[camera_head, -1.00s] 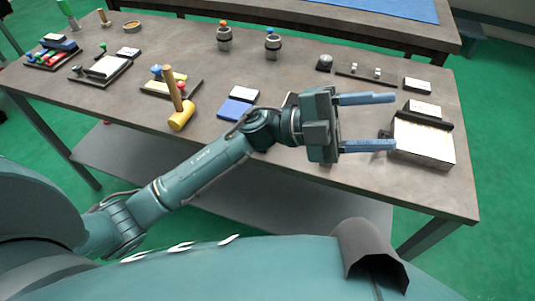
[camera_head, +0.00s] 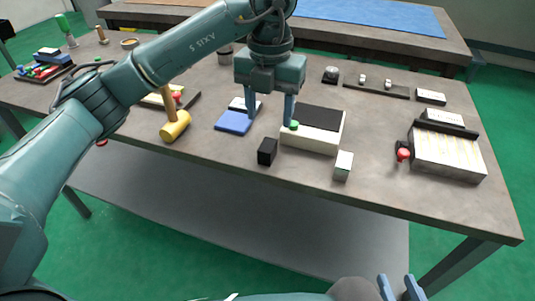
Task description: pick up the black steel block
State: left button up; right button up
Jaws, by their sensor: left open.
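The black steel block (camera_head: 267,151), a small dark cube, stands on the table near its front edge, left of a white box with a black top (camera_head: 310,136). My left gripper (camera_head: 271,121) points down above the table, its two blue fingers apart and nothing between them. In the picture its fingertips are above and behind the block, apart from it. My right gripper (camera_head: 397,283) shows only partly at the bottom edge, with two blue fingers spread, away from the table objects.
A green knob (camera_head: 294,125) is by the right fingertip. A blue pad (camera_head: 233,122) and a yellow mallet (camera_head: 175,126) lie left. A white unit with a red knob (camera_head: 403,154) stands right.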

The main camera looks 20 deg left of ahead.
aim_at(267, 144)
pick_arm(q)
jog(key=f, duration=0.9)
jog(key=shift+a+f+b, duration=0.1)
jog(key=shift+a+b, duration=0.1)
jog(key=shift+b, duration=0.15)
grip_shut()
jog(key=shift+w, duration=0.1)
